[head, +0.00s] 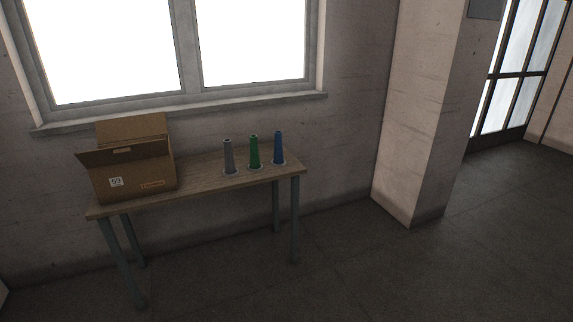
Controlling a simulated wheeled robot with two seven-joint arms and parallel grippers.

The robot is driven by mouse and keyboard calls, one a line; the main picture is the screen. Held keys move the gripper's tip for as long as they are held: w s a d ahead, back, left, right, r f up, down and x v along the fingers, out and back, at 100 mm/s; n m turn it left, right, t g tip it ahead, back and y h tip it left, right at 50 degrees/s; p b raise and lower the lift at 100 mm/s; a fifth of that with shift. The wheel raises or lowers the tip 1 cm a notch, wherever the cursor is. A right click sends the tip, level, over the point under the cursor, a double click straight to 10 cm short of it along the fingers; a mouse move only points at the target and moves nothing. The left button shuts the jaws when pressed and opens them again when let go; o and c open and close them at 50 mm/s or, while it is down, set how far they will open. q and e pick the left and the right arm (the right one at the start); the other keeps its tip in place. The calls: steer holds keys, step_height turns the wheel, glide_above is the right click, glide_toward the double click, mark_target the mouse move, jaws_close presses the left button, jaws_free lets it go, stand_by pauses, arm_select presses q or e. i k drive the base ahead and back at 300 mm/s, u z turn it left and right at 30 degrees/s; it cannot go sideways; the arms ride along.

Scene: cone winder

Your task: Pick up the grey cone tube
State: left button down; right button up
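The grey cone tube (229,157) stands upright on a wooden table (205,190) against the wall. It is the leftmost of three cone tubes in a short row, with a pale ring at its foot. The green cone tube (254,151) stands just to its right, and the blue cone tube (278,148) is at the right end of the row. Neither of my grippers shows in the head view, and the table is some way off.
An open cardboard box (134,180) stands on the left part of the table. A window (190,95) with a sill is behind it. A wall pillar (420,110) stands to the right. The floor (390,270) in front of the table is clear.

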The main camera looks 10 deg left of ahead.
mark_target(230, 167)
steer(key=z, duration=0.5)
steer(key=i, duration=1)
steer(key=u, duration=0.45)
steer(key=i, duration=1.85)
steer(key=u, duration=1.25)
